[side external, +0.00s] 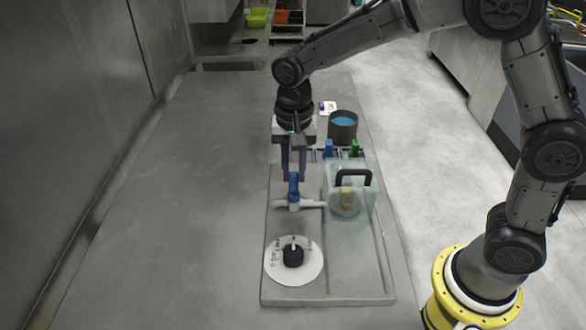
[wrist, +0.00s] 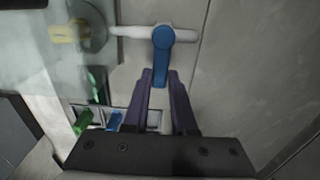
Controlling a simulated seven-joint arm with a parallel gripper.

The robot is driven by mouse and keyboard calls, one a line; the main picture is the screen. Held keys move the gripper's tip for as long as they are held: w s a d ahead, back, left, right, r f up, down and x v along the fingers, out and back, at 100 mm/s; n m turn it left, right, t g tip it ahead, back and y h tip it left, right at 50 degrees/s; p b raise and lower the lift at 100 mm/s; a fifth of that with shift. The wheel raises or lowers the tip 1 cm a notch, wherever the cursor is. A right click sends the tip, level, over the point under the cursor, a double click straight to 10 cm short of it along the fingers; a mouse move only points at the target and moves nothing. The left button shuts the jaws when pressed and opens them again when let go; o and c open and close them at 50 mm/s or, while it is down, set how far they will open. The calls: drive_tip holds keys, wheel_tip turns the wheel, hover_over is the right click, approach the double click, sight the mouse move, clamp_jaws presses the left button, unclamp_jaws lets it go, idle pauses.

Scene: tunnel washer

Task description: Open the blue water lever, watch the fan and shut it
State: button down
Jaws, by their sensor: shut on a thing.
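The blue water lever (side external: 293,188) sits on a white pipe (side external: 313,204) that runs left to right in the side view. The lever lies crosswise to the pipe, and its free end points towards my gripper. My gripper (side external: 293,176) reaches down from above with its purple fingers shut on that end. In the wrist view, the lever (wrist: 163,43) shows between the fingertips (wrist: 160,76). A yellow part on a grey disc, which looks like the fan (side external: 347,197), stands behind a clear cover beside the pipe. It also shows in the wrist view (wrist: 70,33). I cannot tell whether it turns.
The clear cover (side external: 362,210) has a black handle (side external: 353,177). A black knob (side external: 293,256) on a white dial stands at the near left of the grey tray (side external: 345,288). A dark pot (side external: 343,126) with blue contents stands at the back. The bench left of the tray is clear.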

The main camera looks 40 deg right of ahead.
sight(294, 177)
drive_tip(key=shift+r, duration=0.1)
drive_tip(key=c, duration=0.7)
unclamp_jaws()
wheel_tip(294, 177, up, 14)
drive_tip(key=shift+f, duration=0.15)
